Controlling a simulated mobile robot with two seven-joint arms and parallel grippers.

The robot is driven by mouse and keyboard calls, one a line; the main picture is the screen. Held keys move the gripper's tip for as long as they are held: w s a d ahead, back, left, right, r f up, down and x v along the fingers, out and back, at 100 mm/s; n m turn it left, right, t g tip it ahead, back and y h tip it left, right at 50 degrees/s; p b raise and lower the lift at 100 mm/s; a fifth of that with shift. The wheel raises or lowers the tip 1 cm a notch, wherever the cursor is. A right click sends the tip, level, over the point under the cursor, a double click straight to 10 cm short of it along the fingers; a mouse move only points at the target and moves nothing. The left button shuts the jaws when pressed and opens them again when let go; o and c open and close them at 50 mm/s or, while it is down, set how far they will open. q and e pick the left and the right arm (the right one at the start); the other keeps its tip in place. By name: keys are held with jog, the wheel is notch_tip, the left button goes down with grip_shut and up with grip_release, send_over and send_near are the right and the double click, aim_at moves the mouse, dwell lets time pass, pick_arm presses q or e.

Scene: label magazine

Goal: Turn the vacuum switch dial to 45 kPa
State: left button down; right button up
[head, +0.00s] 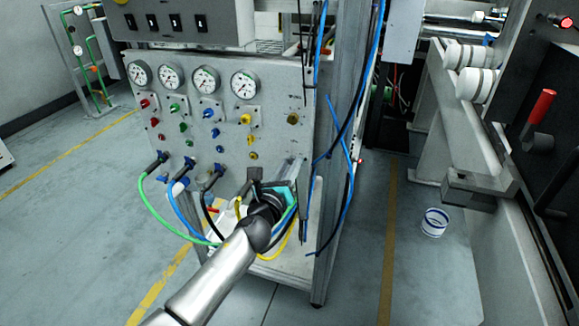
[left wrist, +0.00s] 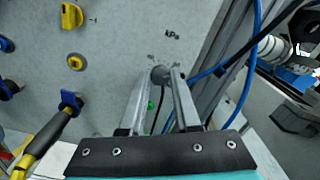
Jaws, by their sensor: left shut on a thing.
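The vacuum switch dial (left wrist: 160,74) is a small grey round knob on the grey panel in the left wrist view, with "kPa" printed above it. Small scale marks around it are too small to read, and its pointer cannot be made out. My left gripper (head: 297,165) reaches the lower right part of the panel in the head view. Its two long grey fingers (left wrist: 161,80) are shut on the dial, one on each side. In the head view the dial is hidden by the gripper. My right gripper is not in view.
The panel (head: 275,90) carries several gauges (head: 244,85), coloured knobs and hose plugs. Green (head: 163,215), blue, black and yellow hoses hang close to my left arm. A frame post (head: 335,130) with blue and black lines stands just right.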

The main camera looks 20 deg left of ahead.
pick_arm(q)
jog(key=shift+f+n+p, duration=0.1)
jog(key=shift+n+p, duration=0.8)
jog(key=shift+n, duration=7)
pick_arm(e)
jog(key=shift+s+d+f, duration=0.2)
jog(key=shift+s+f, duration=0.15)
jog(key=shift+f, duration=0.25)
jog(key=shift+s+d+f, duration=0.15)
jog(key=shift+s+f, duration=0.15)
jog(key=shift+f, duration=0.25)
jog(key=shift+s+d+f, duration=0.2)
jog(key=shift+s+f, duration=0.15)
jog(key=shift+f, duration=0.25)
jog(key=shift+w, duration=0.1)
pick_arm(q)
jog(key=c, duration=0.6)
grip_release()
jog(key=shift+s, duration=0.1)
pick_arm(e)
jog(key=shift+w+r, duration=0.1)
